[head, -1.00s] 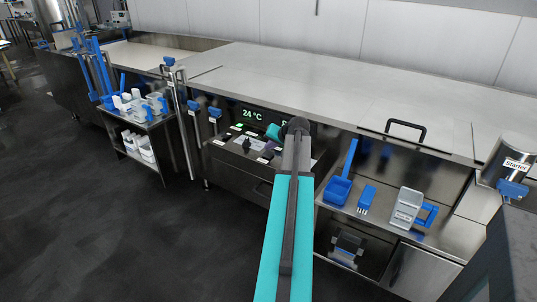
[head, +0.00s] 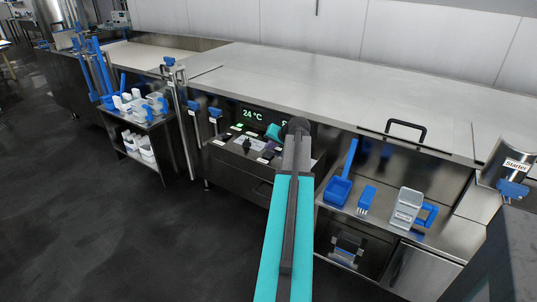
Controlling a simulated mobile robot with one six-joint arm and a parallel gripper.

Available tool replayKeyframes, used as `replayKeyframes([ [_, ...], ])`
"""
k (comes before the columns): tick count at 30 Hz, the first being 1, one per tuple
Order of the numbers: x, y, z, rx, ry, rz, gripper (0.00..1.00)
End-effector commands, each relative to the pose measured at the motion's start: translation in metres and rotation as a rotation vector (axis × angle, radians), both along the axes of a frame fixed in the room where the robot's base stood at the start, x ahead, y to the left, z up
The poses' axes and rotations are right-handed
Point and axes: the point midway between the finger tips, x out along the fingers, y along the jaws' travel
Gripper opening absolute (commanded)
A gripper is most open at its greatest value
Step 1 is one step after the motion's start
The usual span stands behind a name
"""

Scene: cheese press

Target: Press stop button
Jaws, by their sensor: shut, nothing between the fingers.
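The control panel (head: 222,142) is a dark sloped unit under the steel counter, with a green "24 °C" display and a row of small lit buttons and labels. The stop button cannot be told apart from the other controls at this size. My gripper (head: 248,146) is small in the head view, low over the middle of the panel, below the display. Its fingers look closed and empty. Whether they touch the panel cannot be told. My arm covers the right part of the panel and display.
A steel counter (head: 290,85) runs behind the panel. Right of my arm, a shelf holds a blue scoop (head: 338,188), a blue brush (head: 366,199) and a white-and-blue device (head: 407,207). The dark floor in front is clear.

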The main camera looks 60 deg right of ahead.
Motion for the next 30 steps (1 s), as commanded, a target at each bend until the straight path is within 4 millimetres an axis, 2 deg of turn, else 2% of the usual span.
replayKeyframes([
  [30, -0.0004, -0.0004, -0.0086, 0.001, 0.0, -0.001, 0.0],
])
